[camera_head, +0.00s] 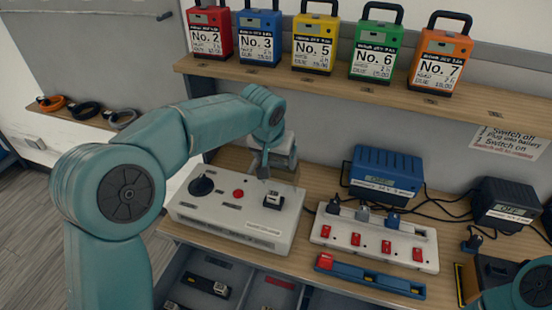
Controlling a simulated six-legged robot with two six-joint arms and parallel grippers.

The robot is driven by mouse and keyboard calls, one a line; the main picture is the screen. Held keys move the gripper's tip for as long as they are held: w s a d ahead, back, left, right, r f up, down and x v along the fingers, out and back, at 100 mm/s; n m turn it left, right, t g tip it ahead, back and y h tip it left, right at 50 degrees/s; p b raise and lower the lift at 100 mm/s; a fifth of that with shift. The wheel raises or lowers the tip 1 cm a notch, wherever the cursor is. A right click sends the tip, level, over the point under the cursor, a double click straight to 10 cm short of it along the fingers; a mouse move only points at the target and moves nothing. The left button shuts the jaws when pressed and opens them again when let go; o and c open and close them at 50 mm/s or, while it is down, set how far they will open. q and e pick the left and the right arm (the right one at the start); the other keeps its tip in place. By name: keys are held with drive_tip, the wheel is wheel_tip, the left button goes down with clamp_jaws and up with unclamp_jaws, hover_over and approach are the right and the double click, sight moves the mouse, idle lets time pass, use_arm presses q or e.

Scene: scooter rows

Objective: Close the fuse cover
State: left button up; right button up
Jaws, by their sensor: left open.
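A pale control box (200,219) stands on the wooden bench, with a black knob (201,186) and a red button (238,193) on top. A small dark and white fitting (273,200) sits at the right of its top; I cannot tell whether this is the fuse cover or how far a cover stands open. My left gripper (264,173) points down above the back right of the box, just behind the fitting. It is open and appears empty. My own forearm and wrist hide part of the box's back edge. My right gripper is not in view.
Coloured battery packs line the shelf (300,82) above. Open drawers (230,275) lie below the box.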

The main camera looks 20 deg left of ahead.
sight(280, 173)
use_arm(q)
drive_tip(key=shift+w+f, duration=0.25)
drive_tip(key=shift+f, duration=0.35)
drive_tip(key=shift+w+a+f, duration=0.15)
drive_tip(key=shift+w+f, duration=0.15)
drive_tip(key=shift+f, duration=0.25)
